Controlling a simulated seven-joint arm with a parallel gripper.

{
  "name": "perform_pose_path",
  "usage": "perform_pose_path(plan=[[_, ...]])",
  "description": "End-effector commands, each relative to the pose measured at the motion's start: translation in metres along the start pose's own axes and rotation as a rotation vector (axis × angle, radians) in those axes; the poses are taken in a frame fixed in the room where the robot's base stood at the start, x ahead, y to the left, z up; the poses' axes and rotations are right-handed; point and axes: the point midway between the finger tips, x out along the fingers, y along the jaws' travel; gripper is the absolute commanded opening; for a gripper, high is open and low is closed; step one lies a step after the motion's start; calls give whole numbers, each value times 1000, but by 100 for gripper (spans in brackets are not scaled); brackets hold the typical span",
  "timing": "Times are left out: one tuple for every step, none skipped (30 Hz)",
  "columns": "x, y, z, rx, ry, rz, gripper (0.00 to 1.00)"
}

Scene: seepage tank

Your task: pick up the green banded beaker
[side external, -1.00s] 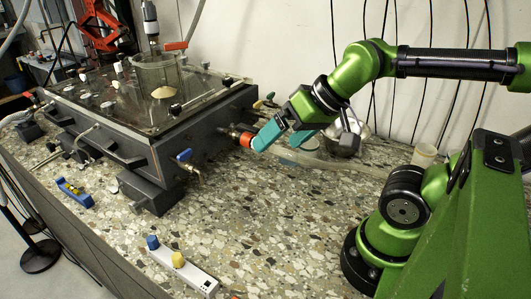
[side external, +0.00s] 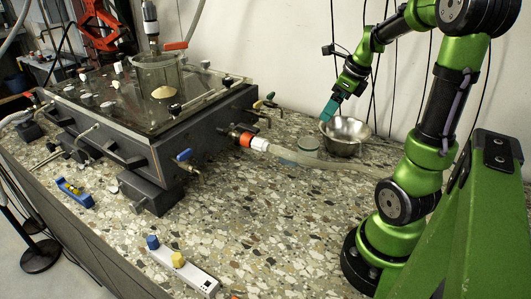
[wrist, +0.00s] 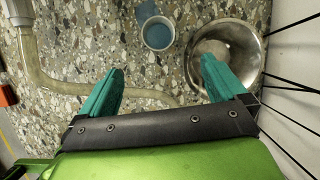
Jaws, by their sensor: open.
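A small round pale cup with a blue-green inside, which I take to be the beaker, stands on the stone bench in the side view (side external: 307,145). In the wrist view the cup (wrist: 158,34) lies just beyond the gap between my fingertips. No green band can be made out clearly. My gripper (side external: 331,108) has teal fingers and hangs above the bench, near the steel bowl. In the wrist view my gripper (wrist: 161,67) is open and empty, its right finger overlapping the bowl.
The steel bowl (side external: 345,138) stands close right of the cup; it also shows in the wrist view (wrist: 240,38). A pale hose (side external: 330,163) runs in front from the grey tank (side external: 180,140). Black cables hang along the wall. A power strip (side external: 184,268) lies in front.

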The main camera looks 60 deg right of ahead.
Motion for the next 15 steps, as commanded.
perform_pose_path(plan=[[-1,0,2,57,-4,1,98],[-1,1,2,85,-4,3,98],[-1,1,2,113,-4,5,98],[0,2,2,128,-4,6,98],[2,2,2,138,-3,7,98],[5,2,2,146,-3,7,98],[9,2,2,148,-3,9,98],[14,2,2,148,-2,9,98],[21,3,2,149,0,11,98],[28,3,1,148,1,10,98],[34,3,1,148,2,11,98],[43,3,2,146,1,11,98],[50,3,1,146,2,11,98],[57,3,1,147,2,10,98],[66,3,1,147,2,10,98]])
